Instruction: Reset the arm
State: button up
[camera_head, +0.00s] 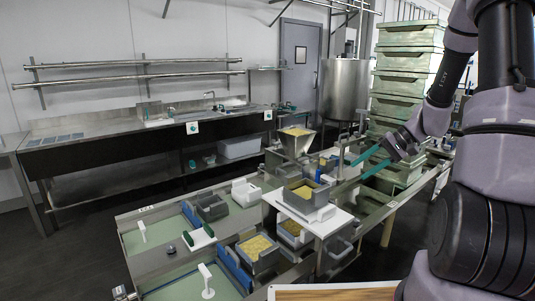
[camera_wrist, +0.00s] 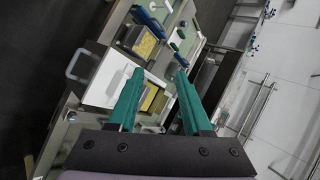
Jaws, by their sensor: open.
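My gripper (camera_head: 357,171) is open, with its two long teal fingers spread apart and nothing seen between them. It hangs in the air at the right of centre in the head view, pointing left over the work line. In the wrist view my gripper (camera_wrist: 159,72) shows both fingers apart, with the benches beyond them. A grey mould with yellow curd (camera_head: 304,192) stands on a white board (camera_head: 328,224), left of and below the fingers in the head view. The white board also shows in the wrist view (camera_wrist: 106,82), beyond the left finger.
Another curd-filled mould (camera_head: 255,245) stands on the lower bench. A stack of green crates (camera_head: 408,60) rises behind my arm. A steel funnel (camera_head: 296,142) and a steel tank (camera_head: 345,88) stand farther back. A sink counter (camera_head: 95,145) lines the wall. The left floor is clear.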

jog(key=s+a+r+t+h, duration=0.2)
jog(key=s+r+h, duration=0.1)
jog(key=s+r, duration=0.6)
jog(key=s+a+r+m+t+h, duration=0.1)
jog(key=s+a+r+t+h, duration=0.1)
jog(key=s+r, duration=0.8)
notch_tip(320, 180, up, 4)
jog(key=shift+s+a+r+t+h, duration=0.1)
jog(key=shift+s+a+t+h, duration=0.25)
jog(key=shift+t+h, duration=0.6)
